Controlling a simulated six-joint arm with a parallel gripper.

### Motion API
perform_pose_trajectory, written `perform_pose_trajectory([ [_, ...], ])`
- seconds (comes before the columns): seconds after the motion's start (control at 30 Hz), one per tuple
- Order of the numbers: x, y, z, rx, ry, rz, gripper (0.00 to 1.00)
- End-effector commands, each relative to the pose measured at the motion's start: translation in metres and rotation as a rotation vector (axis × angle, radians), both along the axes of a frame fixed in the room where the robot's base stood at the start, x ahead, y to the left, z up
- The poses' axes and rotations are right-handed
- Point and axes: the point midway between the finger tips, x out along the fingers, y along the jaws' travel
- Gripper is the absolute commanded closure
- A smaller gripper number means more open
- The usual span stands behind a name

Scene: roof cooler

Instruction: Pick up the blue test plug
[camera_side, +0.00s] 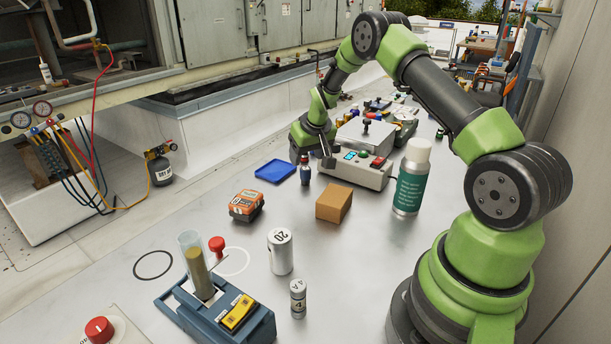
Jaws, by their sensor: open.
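My gripper (313,159) is open at the far middle of the bench, pointing down beside the left end of a grey control box (345,172). It is small in the picture, and I see nothing held in it. A small dark bottle-like piece with a blue lower part (305,175) stands upright just below the gripper in the picture. I cannot tell whether this is the blue test plug. Small coloured pieces, some of them blue (372,118), lie farther back behind my arm, too small to make out.
A blue tray (275,171), an orange-and-black pack (246,206) and a cardboard box (334,204) lie nearby. A green-labelled bottle (411,180) stands to the right. White cylinders (280,252) and a blue holder with a tube (215,310) stand in front. Bare bench lies between them.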

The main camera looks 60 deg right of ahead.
Motion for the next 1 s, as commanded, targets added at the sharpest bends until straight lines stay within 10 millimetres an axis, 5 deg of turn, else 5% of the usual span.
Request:
perform_pose_trajectory([
  [0.43, 0.011, -0.012, -0.049, 0.001, 0.001, -0.001, 0.39],
  [0.77, 0.014, -0.014, -0.055, 0.0, -0.001, -0.001, 0.39],
  [1.0, 0.014, -0.014, -0.055, 0.0, -0.001, -0.001, 0.9],
])
